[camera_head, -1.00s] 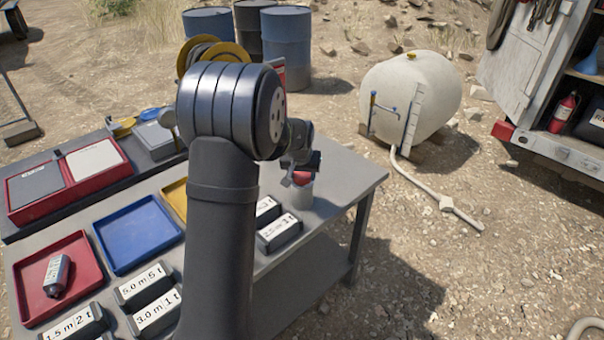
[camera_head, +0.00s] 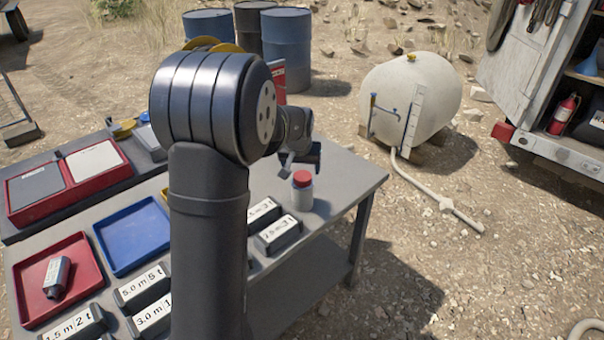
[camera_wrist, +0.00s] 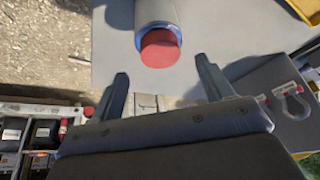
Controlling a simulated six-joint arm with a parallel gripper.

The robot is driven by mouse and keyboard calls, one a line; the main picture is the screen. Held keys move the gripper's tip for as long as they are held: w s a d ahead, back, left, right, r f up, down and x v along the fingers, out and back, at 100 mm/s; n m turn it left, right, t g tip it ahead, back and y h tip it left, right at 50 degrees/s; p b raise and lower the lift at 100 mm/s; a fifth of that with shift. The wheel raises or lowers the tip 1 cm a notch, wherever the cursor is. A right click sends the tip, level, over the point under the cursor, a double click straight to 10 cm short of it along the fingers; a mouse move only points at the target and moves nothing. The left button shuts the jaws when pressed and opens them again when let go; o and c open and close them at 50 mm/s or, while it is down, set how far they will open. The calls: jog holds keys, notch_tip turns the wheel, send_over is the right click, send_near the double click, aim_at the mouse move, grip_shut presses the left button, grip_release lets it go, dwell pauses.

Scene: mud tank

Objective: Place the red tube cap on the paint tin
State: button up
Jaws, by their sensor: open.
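The red tube cap (camera_head: 302,178) sits on top of a small pale container (camera_head: 301,198), apparently the paint tin, standing near the table's right edge. In the wrist view the cap (camera_wrist: 160,49) shows as a red disc within the blue-edged end of the pale cylinder (camera_wrist: 157,12). My gripper (camera_head: 301,166) is open and empty, above and slightly behind the cap in the head view. In the wrist view its two fingers (camera_wrist: 163,74) are spread, with the cap beyond their tips and clear of both. The contact between cap and tin is not clear.
Labelled dark blocks (camera_head: 279,235) stand left of the tin. A blue tray (camera_head: 133,236) and a red tray (camera_head: 30,291) holding a small grey bottle (camera_head: 57,277) lie further left. Bare tabletop (camera_head: 345,178) is free right of the tin.

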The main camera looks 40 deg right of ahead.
aim_at(302, 177)
jog(key=v, duration=0.7)
jog(key=shift+f, duration=0.1)
jog(key=x, duration=1.2)
jog(key=shift+f, duration=0.25)
notch_tip(302, 177, up, 3)
jog(key=shift+f, duration=0.1)
jog(key=shift+r, duration=0.55)
jog(key=shift+f, duration=0.1)
